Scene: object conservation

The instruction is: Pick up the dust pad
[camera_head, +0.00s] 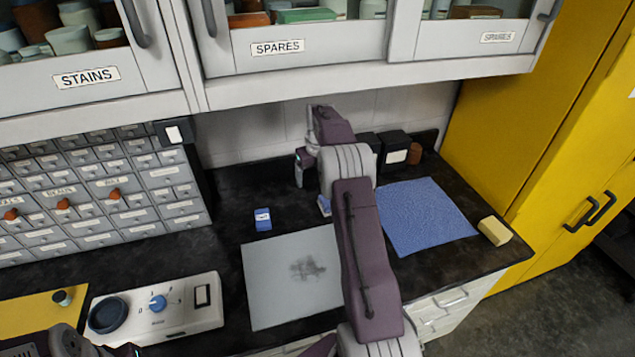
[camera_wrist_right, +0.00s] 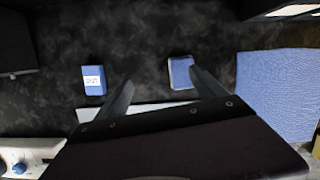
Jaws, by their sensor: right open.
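A small blue pad with a white label (camera_head: 263,219) lies on the dark counter, left of my right arm; its label is too small to read surely. It also shows in the right wrist view (camera_wrist_right: 93,80), left of the fingers. Which is the dust pad I cannot tell for certain. My right gripper (camera_wrist_right: 161,77) is open and empty, with its fingers spread above the counter.
A grey sheet with a dark smudge (camera_head: 270,290) lies in front, and a blue cloth (camera_head: 425,215) lies right of my arm. A yellow block (camera_head: 494,231) sits near the right edge. A switch box (camera_head: 180,312) and drawers (camera_head: 140,190) stand left; cabinets (camera_head: 330,80) hang above.

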